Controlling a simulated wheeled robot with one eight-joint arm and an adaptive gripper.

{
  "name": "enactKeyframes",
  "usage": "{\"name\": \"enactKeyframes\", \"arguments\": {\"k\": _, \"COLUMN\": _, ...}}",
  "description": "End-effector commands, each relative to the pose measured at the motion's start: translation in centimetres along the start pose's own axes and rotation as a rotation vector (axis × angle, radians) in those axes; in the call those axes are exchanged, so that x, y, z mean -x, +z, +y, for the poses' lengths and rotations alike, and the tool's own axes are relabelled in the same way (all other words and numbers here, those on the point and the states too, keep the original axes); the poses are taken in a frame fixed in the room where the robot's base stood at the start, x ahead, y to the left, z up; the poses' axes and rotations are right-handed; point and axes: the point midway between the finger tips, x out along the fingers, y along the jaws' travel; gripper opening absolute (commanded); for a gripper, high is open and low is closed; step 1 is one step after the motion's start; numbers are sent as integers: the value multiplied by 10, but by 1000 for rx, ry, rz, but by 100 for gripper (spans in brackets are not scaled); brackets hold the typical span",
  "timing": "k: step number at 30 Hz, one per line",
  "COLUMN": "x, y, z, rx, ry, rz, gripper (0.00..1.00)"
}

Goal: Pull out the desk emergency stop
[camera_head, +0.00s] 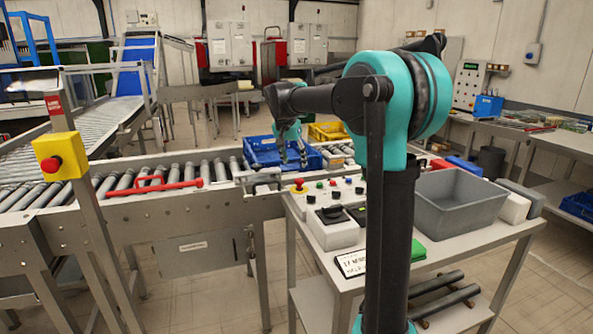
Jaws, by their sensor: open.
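The desk emergency stop (299,185) is a small red mushroom button on a yellow base. Whether the button is pressed in or out is too small to tell.
A second red stop button on a yellow box (62,156) is on a post at the left. A roller conveyor (120,183) carries a blue crate (262,152) and a red bar (160,186). A grey bin (455,215) and a sign (352,263) are on the desk.

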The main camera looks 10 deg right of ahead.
Motion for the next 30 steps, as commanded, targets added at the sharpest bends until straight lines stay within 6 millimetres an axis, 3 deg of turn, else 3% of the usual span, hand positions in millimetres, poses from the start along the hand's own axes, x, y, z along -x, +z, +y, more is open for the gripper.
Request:
{"name": "enactKeyframes", "arguments": {"k": 3, "x": 18, "y": 0, "z": 0, "rx": 0, "ry": 0, "rz": 0, "gripper": 52}}
{"name": "enactKeyframes", "arguments": {"k": 9, "x": 32, "y": 0, "z": 0, "rx": 0, "ry": 0, "rz": 0, "gripper": 52}}
{"name": "enactKeyframes", "arguments": {"k": 30, "x": 32, "y": 0, "z": 0, "rx": 0, "ry": 0, "rz": 0, "gripper": 52}}
